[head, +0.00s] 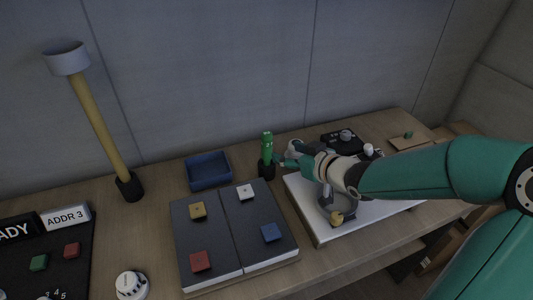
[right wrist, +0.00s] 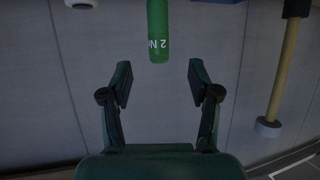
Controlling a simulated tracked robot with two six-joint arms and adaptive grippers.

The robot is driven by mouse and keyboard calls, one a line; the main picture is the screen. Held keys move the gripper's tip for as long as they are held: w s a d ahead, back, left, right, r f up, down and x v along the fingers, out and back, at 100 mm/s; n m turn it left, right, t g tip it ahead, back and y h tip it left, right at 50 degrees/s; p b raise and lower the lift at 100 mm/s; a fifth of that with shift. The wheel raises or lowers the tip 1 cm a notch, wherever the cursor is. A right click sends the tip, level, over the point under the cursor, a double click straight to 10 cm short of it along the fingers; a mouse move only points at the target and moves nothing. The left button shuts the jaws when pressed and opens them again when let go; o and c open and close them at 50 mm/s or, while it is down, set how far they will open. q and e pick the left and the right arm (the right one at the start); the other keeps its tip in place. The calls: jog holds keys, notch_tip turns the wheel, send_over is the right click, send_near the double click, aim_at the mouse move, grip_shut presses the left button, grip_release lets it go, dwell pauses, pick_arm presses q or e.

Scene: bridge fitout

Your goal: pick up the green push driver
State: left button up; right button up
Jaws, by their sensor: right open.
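The green push driver (head: 267,145) stands upright in a small black holder (head: 266,171) near the back of the table. My right gripper (head: 281,162) comes in from the right, close beside the driver and holder. In the right wrist view, the driver (right wrist: 158,31) hangs from the top edge with white lettering on it. My right gripper (right wrist: 159,80) is open there, with its two fingers spread and nothing between them. The driver's end lies just ahead of the fingertip gap, roughly centred. My left gripper is not in view.
A blue tray (head: 208,184) sits left of the holder. A dark panel (head: 236,222) with coloured buttons lies in front. A white-topped base (head: 318,235) lies under my right arm. A tall lamp-like post (head: 98,130) stands at the left, and a wall rises behind.

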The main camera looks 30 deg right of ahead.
aim_at(270, 146)
jog(key=x, duration=0.5)
jog(key=shift+w+f, duration=0.15)
jog(key=shift+w, duration=0.25)
jog(key=shift+p+x, duration=0.65)
jog(key=shift+x, duration=2)
jog(key=shift+s+d+f, duration=0.1)
jog(key=shift+d, duration=0.05)
grip_shut()
